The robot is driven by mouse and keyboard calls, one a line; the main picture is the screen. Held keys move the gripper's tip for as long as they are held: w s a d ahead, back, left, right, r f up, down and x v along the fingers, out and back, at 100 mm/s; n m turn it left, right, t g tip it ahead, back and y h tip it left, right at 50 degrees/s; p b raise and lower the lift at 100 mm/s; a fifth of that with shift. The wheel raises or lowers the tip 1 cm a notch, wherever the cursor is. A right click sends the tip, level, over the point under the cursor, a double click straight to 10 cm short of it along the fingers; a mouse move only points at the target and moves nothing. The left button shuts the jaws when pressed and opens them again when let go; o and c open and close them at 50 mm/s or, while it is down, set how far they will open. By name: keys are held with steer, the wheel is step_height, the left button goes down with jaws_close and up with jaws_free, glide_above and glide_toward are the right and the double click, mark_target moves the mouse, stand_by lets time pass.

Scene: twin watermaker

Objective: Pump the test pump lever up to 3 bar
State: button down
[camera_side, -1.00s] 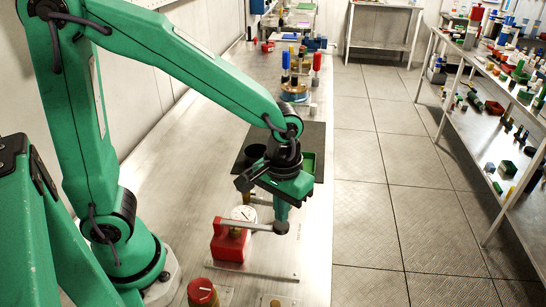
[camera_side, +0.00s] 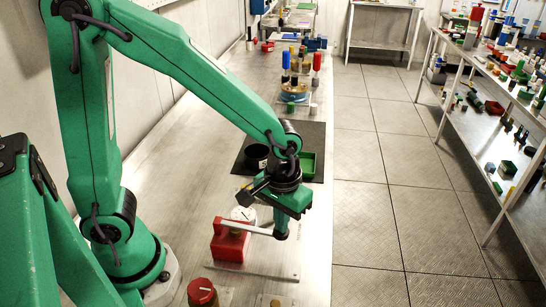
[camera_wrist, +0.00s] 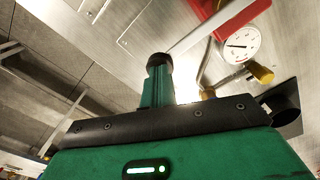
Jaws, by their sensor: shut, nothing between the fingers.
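The test pump has a red body (camera_side: 229,244) on a metal plate, and its red edge shows at the top of the wrist view (camera_wrist: 212,12). Its pale lever (camera_side: 248,228) runs right from the body, sloping slightly down to a dark end knob. My gripper (camera_side: 281,222) is shut, with its fingertips down at that knob from above. In the wrist view, the shut fingers (camera_wrist: 158,88) meet the dark knob (camera_wrist: 159,60), hiding part of the contact. The white gauge (camera_side: 243,213) also shows in the wrist view (camera_wrist: 241,45); its needle points roughly left, its figures too small to read.
A brass knob (camera_wrist: 262,73) is beside the gauge. A red-topped knob (camera_side: 202,291) stands in front of the pump. Behind are a dark mat with a black cup (camera_side: 257,155) and a green tray (camera_side: 307,165). The bench's right edge is close to the lever end.

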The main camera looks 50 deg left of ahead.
steer(key=shift+f, duration=0.8)
steer(key=shift+r, duration=2.45)
steer(key=shift+f, duration=0.2)
steer(key=shift+f, duration=2.25)
steer(key=shift+r, duration=2.45)
